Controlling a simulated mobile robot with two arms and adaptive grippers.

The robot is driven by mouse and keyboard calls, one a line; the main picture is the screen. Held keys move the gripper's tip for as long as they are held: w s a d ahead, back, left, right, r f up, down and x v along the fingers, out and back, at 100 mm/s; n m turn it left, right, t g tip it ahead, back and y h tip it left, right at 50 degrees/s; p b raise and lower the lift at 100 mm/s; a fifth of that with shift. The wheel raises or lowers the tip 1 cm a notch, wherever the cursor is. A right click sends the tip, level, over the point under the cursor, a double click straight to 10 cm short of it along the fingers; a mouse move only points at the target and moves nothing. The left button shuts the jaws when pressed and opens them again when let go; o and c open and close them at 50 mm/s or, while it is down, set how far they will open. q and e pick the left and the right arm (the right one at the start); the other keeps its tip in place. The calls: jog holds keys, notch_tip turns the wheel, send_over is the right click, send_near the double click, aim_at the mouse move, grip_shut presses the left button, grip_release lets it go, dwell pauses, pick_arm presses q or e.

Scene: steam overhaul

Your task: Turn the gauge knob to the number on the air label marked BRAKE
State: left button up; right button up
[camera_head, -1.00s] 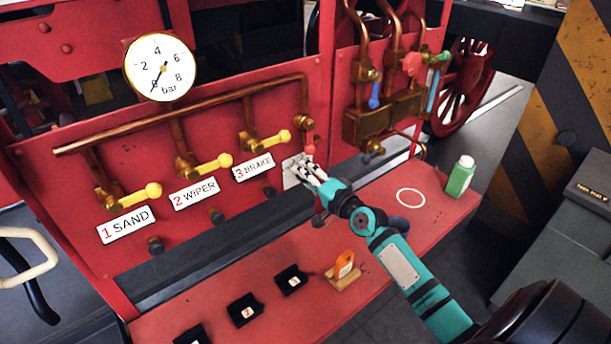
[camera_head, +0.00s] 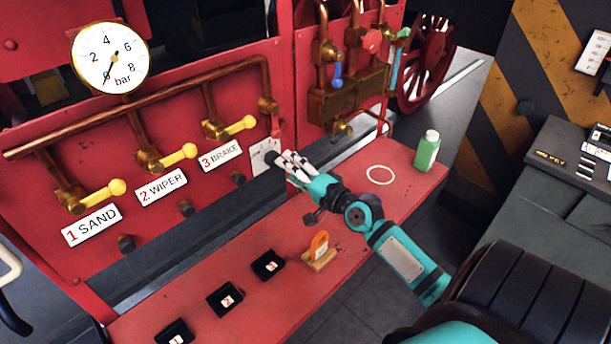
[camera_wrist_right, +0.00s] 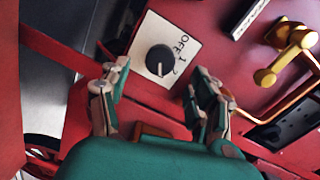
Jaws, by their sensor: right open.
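The gauge knob is a small black dial (camera_wrist_right: 160,60) on a white plate (camera_wrist_right: 158,30) lettered OFF, 1 and 2 in the right wrist view; any further marks are unclear. Its white mark points down in that picture. In the head view the knob (camera_head: 271,157) is partly hidden by my right gripper (camera_head: 285,162). The gripper's open fingers (camera_wrist_right: 160,70) stand on either side of the knob in the wrist view, apparently not touching it. The BRAKE label (camera_head: 221,156) carries a red 3, below a yellow-handled valve (camera_head: 229,127). My left gripper is not in view.
The SAND label (camera_head: 92,225) has a red 1, the WIPER label (camera_head: 161,189) a red 2. A round gauge (camera_head: 110,57) is above, its needle near 0.

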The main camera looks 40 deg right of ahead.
jog(key=s, duration=0.5)
jog(key=shift+s+d+r, duration=0.15)
jog(key=shift+s+d, duration=0.15)
